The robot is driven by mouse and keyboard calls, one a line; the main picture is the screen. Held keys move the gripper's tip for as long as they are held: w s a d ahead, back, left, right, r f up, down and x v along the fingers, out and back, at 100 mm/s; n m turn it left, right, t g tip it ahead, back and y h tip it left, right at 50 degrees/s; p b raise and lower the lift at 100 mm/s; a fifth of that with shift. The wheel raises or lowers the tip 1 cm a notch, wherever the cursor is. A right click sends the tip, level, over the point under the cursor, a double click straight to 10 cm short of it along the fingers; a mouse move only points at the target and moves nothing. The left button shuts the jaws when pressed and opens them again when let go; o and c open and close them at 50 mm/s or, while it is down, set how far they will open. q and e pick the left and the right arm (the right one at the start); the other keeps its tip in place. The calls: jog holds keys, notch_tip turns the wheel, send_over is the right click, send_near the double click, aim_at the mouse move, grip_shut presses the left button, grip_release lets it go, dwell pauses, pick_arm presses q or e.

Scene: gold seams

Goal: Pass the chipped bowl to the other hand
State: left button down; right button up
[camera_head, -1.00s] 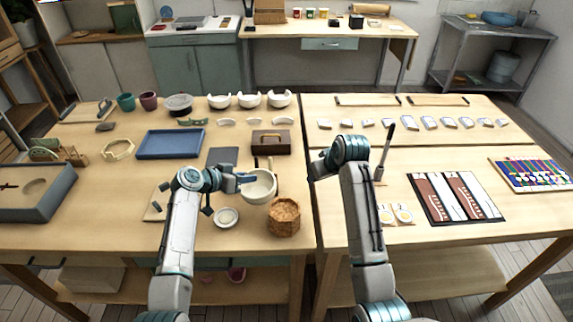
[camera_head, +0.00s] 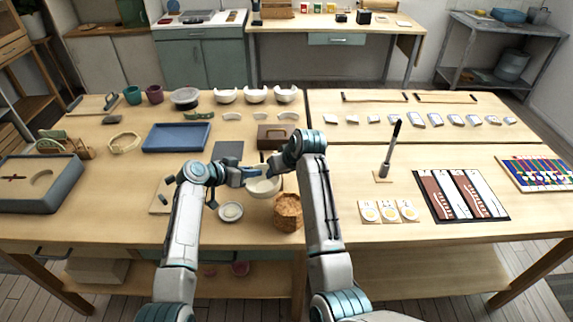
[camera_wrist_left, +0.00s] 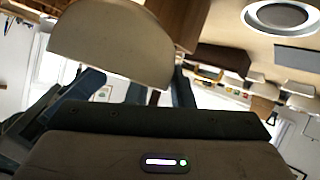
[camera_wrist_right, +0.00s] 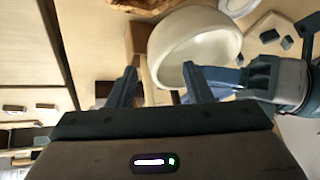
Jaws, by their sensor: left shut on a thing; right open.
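The cream-white bowl (camera_head: 262,188) is held just above the left table, in front of the brown box. My left gripper (camera_head: 250,174) is shut on its rim from the left. The bowl also fills the upper left of the left wrist view (camera_wrist_left: 115,42). My right gripper (camera_wrist_right: 160,82) is open beside the bowl. In the right wrist view the bowl (camera_wrist_right: 195,42) lies just past its fingertips, and one finger overlaps the bowl's edge. I cannot tell whether it touches. My left gripper also shows at the right there (camera_wrist_right: 235,76). No chip is clear to see.
A woven basket (camera_head: 288,212) stands close at the bowl's right front, and a small dish (camera_head: 230,212) at its left front. The brown box (camera_head: 274,133) and a blue tray (camera_head: 178,138) are behind. An upright pen-like tool (camera_head: 391,148) stands on the right table.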

jog(key=shift+x, duration=1.45)
jog(key=c, duration=1)
pick_arm(q)
jog(key=c, duration=1.2)
grip_release()
pick_arm(e)
grip_shut()
